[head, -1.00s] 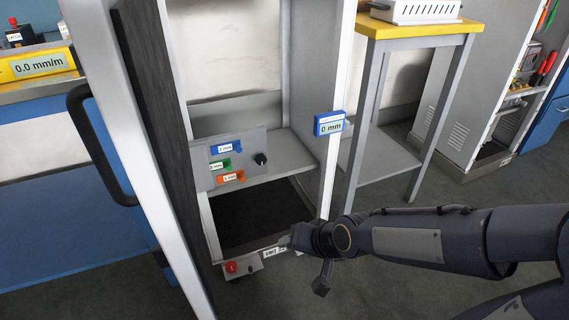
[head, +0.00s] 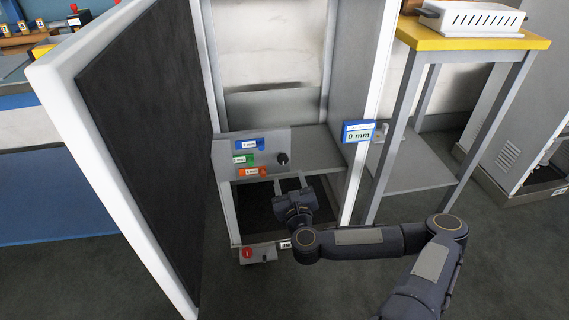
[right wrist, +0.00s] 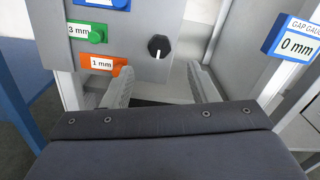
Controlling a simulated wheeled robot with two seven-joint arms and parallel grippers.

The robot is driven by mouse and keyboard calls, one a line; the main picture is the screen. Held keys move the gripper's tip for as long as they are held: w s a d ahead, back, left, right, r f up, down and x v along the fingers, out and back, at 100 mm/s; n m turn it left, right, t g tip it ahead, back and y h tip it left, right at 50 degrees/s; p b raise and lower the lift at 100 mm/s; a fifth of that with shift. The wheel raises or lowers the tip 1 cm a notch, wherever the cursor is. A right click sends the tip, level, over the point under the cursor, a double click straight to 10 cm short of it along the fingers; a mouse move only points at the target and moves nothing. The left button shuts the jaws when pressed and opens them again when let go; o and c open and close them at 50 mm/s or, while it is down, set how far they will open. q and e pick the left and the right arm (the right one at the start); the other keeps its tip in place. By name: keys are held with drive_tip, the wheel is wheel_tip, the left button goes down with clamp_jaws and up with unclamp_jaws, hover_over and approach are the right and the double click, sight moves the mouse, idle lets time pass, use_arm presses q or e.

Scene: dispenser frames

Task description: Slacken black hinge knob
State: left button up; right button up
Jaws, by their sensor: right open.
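The black knob (head: 283,158) is on the right part of a grey panel (head: 266,142) inside the white frame. In the right wrist view the knob (right wrist: 158,45), round with a white pointer mark facing down, appears above the gap between my fingers. My right gripper (head: 291,183) is open and empty, just below the panel in the head view. In the right wrist view its two fingertips (right wrist: 158,72) are apart, and the left one overlaps the orange 1 mm block (right wrist: 100,64). The distance from fingertips to knob is hard to judge. My left gripper is out of view.
Blue (head: 250,144) and green (head: 244,159) labelled blocks sit on the panel's left part. A gap gauge (head: 358,132) reading 0 mm is on the right post. The open door (head: 145,130) stands left. A red button (head: 247,252) is at the lower front.

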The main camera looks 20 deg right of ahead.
sight(283, 161)
drive_tip(key=b+x, duration=0.1)
drive_tip(key=x, duration=0.6)
drive_tip(key=shift+w, duration=0.15)
drive_tip(key=c, duration=1)
